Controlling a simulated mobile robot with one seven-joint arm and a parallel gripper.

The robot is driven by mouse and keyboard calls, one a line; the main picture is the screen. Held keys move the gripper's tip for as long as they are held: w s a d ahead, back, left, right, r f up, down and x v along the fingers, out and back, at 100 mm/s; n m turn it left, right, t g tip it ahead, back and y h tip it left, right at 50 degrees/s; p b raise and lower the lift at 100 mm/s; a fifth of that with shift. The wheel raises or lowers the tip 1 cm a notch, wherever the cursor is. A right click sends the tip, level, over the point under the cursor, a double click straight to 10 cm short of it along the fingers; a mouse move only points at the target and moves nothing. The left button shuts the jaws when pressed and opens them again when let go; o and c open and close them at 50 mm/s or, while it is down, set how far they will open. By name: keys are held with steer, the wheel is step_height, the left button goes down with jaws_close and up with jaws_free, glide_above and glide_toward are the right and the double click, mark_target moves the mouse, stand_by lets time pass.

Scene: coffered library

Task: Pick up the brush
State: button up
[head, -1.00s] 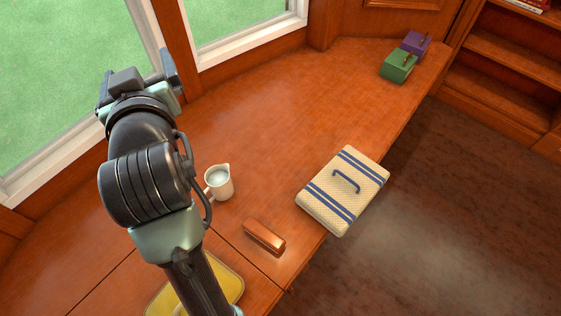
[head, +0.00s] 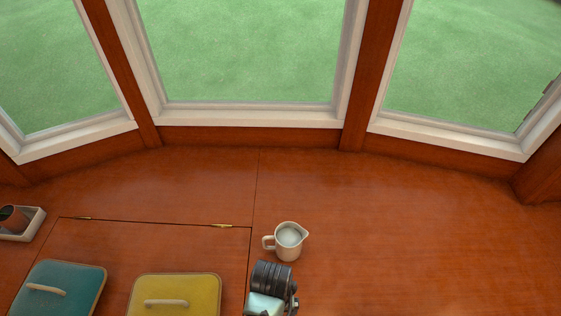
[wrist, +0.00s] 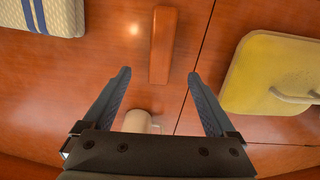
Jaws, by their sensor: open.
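The brush appears to be a plain reddish-brown wooden block (wrist: 163,45), long and narrow, lying on the wooden surface in the wrist view; no bristles show. It is out of the present head view. My gripper (wrist: 159,75) is open and empty. The block lies beyond its fingertips, roughly in line with the gap between them, and the fingers do not touch it. In the head view only part of my arm shows at the bottom edge, and the gripper is not visible there.
A cream pitcher (head: 289,243) stands close to my arm; it also shows between my fingers (wrist: 138,121). A yellow handled pad (wrist: 270,75), a striped cream pad (wrist: 50,12), a teal pad (head: 65,282) and a tray (head: 25,234) lie around. The surface right of the pitcher is clear.

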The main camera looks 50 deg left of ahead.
step_height(320, 180, down, 6)
steer(key=shift+f+b, duration=0.25)
steer(key=shift+b, duration=0.5)
steer(key=f, duration=0.1)
steer(key=f+b, duration=0.1)
steer(key=f, duration=0.3)
steer(key=shift+s+d+f, duration=0.15)
steer(key=shift+s, duration=0.1)
jaws_close()
step_height(320, 180, up, 10)
steer(key=p, duration=0.2)
steer(key=shift+p, duration=0.3)
steer(key=c, duration=0.6)
jaws_free()
steer(key=c, duration=0.7)
